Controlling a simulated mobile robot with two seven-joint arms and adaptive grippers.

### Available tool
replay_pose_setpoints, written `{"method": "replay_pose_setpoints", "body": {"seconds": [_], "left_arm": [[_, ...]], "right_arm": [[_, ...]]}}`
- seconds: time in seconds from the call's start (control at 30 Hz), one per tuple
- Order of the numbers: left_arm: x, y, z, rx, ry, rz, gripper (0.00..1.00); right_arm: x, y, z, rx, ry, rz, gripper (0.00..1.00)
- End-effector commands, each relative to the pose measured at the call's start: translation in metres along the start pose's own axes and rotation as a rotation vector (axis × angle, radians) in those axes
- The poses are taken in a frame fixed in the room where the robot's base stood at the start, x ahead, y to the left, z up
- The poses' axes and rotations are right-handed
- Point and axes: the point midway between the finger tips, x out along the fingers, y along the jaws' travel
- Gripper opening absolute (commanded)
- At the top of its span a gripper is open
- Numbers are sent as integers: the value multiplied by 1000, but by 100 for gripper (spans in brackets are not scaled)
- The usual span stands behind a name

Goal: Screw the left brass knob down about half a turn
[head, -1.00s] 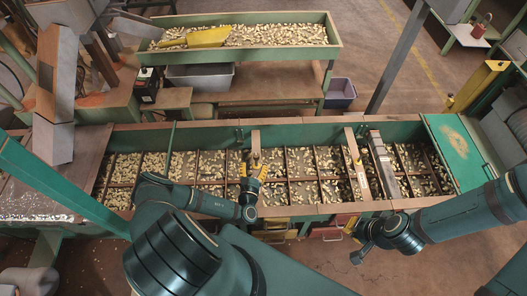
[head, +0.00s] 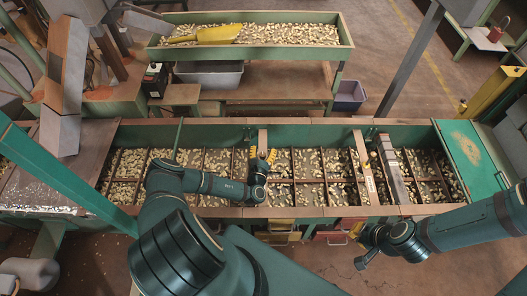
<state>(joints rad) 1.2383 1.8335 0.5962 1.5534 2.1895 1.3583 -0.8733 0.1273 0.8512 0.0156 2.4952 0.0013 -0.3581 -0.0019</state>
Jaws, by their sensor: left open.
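The left wooden crossbar (head: 262,139) spans the long green hopper (head: 309,131). I cannot make out the left brass knob; my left gripper covers the lower part of that bar. My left gripper (head: 263,157) is open, its two yellow fingers spread over the bar and pointing away from me. I cannot tell whether they touch anything. The right crossbar (head: 359,144) has a small light fitting on it, too small to make out clearly. My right gripper (head: 355,230) hangs in front of the hopper's front edge, clear of both bars; its finger opening is unclear.
Wooden dividers split the hopper into compartments of nuts. A grey metal bar (head: 394,172) lies across it beside the right crossbar. A second nut trough (head: 300,46) with a yellow scoop (head: 207,35) stands behind. A slanted green post (head: 70,178) is at the left.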

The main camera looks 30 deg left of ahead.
Motion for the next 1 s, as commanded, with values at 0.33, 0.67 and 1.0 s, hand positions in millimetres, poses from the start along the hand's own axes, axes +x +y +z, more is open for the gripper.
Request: {"method": "replay_pose_setpoints", "body": {"seconds": [0.33, 0.67, 1.0], "left_arm": [[-1, 0, 0, 0, 0, -1, 0], [-2, -1, -1, 1, 2, -15, 0], [-3, -3, -1, 5, 3, -181, 0]], "right_arm": [[0, 0, 0, 0, 0, 0, 0], [0, 0, 0, 0, 0, 0, 0], [-2, 0, 0, 0, -1, 0, 0]]}}
